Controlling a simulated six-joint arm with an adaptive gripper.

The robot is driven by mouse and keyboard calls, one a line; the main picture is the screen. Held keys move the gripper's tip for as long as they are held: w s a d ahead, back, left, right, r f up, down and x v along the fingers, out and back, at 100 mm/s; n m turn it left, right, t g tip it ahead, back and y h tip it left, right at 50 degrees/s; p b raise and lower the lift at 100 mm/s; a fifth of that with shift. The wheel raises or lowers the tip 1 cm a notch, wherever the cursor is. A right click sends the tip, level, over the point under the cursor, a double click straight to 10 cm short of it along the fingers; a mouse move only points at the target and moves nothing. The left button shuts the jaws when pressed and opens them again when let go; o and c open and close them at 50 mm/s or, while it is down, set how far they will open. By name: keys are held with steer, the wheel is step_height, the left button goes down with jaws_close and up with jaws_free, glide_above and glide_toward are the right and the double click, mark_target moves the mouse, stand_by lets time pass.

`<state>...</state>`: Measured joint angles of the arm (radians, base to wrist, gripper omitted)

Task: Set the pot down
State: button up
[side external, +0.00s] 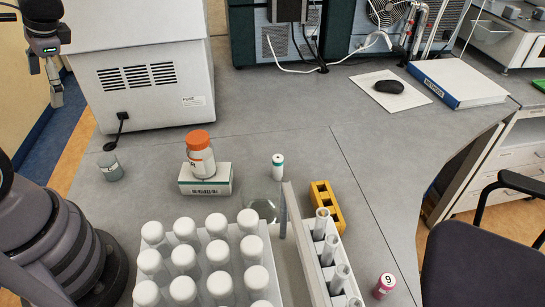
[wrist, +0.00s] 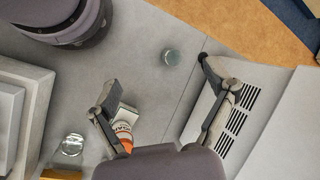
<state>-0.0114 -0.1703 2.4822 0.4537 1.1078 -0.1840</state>
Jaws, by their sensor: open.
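A white pot with an orange lid (side external: 201,160) stands on a small white and green box (side external: 206,180) on the grey bench. In the wrist view the pot (wrist: 124,133) is partly hidden behind one finger and the gripper body. My gripper (side external: 54,88) is at the upper left of the side view, raised and well apart from the pot. In the wrist view its fingers (wrist: 163,82) are spread, with nothing between them. A small grey jar (side external: 110,166) stands alone on the bench left of the box; it also shows in the wrist view (wrist: 171,56).
A rack of white-capped tubes (side external: 210,235) fills the front. Beside it are a small vial (side external: 278,167), a clear glass dish (side external: 263,209), a yellow block (side external: 326,207) and a tube rack (side external: 310,240). A white machine (side external: 150,80) stands behind. Bench right of the box's rear is clear.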

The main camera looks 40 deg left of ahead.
steer(key=d+r+t+h, duration=0.4)
steer(key=d+r+t, duration=0.3)
steer(key=t, duration=0.1)
steer(key=shift+s+d+r+n+h, duration=0.15)
steer(key=shift+d+r+n+h, duration=0.1)
steer(key=shift+d+n+h, duration=0.15)
steer(key=shift+o, duration=0.3)
